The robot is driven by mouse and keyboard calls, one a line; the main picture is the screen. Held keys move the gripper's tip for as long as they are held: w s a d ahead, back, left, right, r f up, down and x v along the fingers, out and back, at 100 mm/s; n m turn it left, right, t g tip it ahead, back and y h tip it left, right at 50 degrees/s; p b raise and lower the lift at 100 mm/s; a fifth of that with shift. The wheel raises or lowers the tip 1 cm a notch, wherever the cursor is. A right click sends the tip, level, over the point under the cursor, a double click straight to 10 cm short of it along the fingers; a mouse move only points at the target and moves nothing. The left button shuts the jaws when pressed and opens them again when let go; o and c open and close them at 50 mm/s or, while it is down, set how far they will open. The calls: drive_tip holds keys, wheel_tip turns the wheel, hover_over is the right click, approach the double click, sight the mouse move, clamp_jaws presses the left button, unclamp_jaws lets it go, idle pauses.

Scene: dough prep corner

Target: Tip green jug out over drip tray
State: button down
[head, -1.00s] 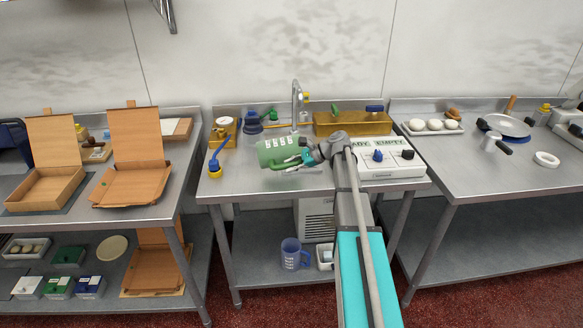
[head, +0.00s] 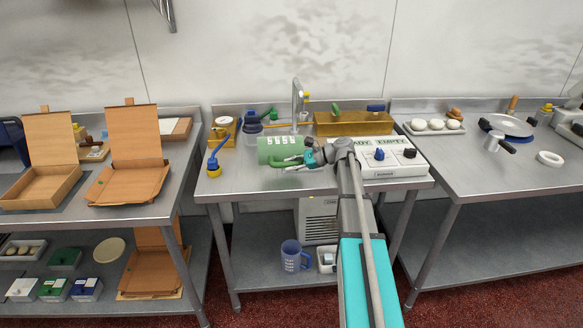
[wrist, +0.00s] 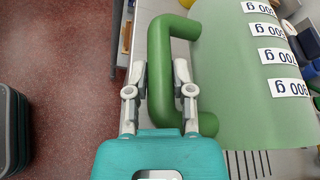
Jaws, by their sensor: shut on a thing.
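The green jug (head: 277,151), with a row of white weight labels, is tipped over on its side above the middle table in the head view. Its long side runs left to right. It fills the right of the wrist view (wrist: 245,100). My gripper (head: 309,157) is shut on the jug's green handle, which sits between the two fingers in the wrist view (wrist: 158,88). No stream from the jug shows. Dark slots (wrist: 246,164) below the jug in the wrist view may be the drip tray. The jug hides most of that area in the head view.
A white control box (head: 393,170) stands right of my gripper, and a brass trough (head: 352,124) is behind. A tall tap (head: 297,103) stands behind the jug. A blue-handled yellow item (head: 215,161) is to the left. The table front is clear.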

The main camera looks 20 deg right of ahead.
drive_tip(key=shift+f+y+b, duration=0.15)
drive_tip(key=shift+y+b, duration=0.25)
drive_tip(key=shift+b, duration=0.35)
drive_tip(key=shift+p, duration=0.3)
